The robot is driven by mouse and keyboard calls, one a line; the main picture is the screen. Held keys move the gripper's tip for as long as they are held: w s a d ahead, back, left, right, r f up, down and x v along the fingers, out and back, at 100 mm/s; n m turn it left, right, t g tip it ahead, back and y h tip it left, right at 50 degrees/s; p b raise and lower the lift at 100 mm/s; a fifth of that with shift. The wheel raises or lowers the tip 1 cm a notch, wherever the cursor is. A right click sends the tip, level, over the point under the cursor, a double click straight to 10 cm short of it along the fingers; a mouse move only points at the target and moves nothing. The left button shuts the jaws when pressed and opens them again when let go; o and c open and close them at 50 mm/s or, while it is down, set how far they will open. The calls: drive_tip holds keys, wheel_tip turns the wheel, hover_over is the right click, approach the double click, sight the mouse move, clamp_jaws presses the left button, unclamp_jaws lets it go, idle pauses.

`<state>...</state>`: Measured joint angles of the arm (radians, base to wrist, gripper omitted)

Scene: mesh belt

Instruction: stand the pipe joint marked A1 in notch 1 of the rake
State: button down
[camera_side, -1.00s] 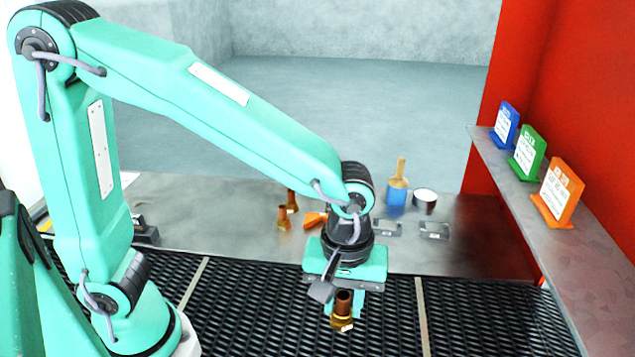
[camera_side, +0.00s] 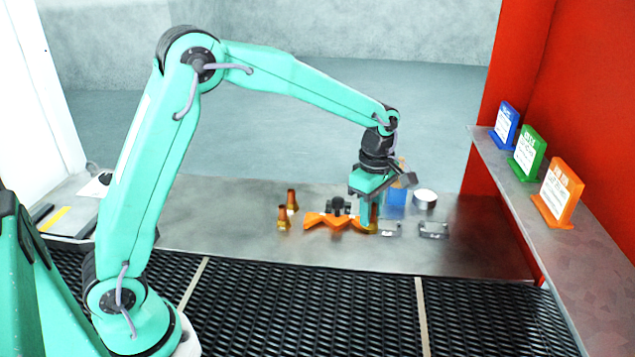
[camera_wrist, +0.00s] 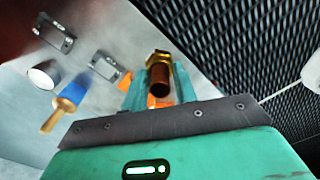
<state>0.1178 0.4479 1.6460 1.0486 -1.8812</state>
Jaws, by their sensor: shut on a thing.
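My gripper (camera_side: 370,226) is shut on a copper-and-brass pipe joint (camera_side: 374,214), low over the steel table at the right end of the orange rake (camera_side: 318,220). In the wrist view the pipe joint (camera_wrist: 160,82) sits between my two teal fingers, its copper tube toward the camera and its brass end away. A small orange part of the rake (camera_wrist: 125,82) shows beside the left finger. I cannot tell whether the joint is in a notch or touches the table. No A1 mark or notch number is readable. Two similar pipe joints (camera_side: 283,218) (camera_side: 292,202) stand left of the rake.
The black mesh belt (camera_side: 320,305) in front is bare. A shelf (camera_side: 590,255) with signs stands right.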

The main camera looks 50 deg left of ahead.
drive_tip(key=w+a+f, duration=0.1)
drive_tip(key=a+f, duration=0.1)
drive_tip(key=a, duration=0.1)
drive_tip(key=w+a+f, duration=0.2)
drive_tip(key=a, duration=0.2)
drive_tip(key=w+a+f, duration=0.2)
drive_tip(key=a+f, duration=0.1)
drive_tip(key=shift+w+a, duration=0.1)
drive_tip(key=shift+a, duration=0.25)
drive_tip(key=shift+f, duration=0.1)
drive_tip(key=shift+f, duration=1.85)
drive_tip(key=shift+f, duration=0.15)
drive_tip(key=c, duration=1.1)
unclamp_jaws()
